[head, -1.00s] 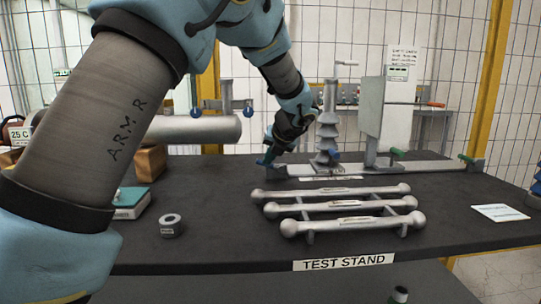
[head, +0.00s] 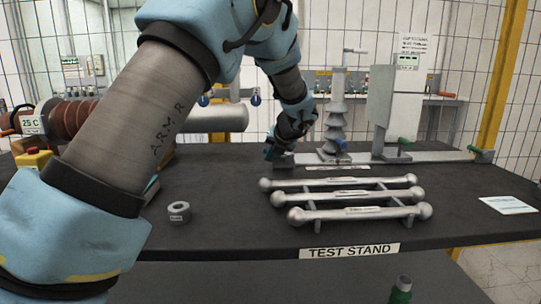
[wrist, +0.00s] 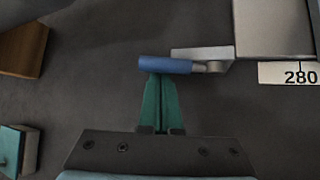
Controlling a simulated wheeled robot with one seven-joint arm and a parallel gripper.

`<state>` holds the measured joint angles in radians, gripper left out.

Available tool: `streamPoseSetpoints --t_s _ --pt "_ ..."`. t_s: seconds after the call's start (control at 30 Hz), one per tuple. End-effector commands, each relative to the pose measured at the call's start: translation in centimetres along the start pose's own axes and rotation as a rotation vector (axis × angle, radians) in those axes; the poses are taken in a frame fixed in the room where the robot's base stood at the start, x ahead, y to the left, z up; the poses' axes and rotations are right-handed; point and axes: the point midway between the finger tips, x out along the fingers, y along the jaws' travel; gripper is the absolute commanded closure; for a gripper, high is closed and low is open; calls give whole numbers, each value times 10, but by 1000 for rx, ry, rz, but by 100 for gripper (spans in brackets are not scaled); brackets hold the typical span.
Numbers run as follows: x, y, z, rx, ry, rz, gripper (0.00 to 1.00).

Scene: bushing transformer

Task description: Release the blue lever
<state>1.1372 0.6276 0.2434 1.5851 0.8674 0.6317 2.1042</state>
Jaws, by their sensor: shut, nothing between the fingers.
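The blue lever (wrist: 165,65) shows in the wrist view as a short blue handle on a light metal arm. It lies across the tips of my gripper (wrist: 160,78), whose green fingers are together with nothing between them. The fingertips are at the lever's near side, touching or almost touching it. In the head view my gripper (head: 271,151) is low at the left end of the grey rail (head: 440,156). My gripper and wrist largely hide the lever there.
Silver rods (head: 345,198) lie in front. A metal nut (head: 179,212) sits front left. Dark table surface lies between.

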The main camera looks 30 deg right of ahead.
Motion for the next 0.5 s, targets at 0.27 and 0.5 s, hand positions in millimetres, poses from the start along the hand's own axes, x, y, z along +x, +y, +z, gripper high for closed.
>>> streamPoseSetpoints --t_s 0.27,0.5 --pt "-4 1 3 30 0 35 100" --pt "-8 0 6 64 -1 72 100"
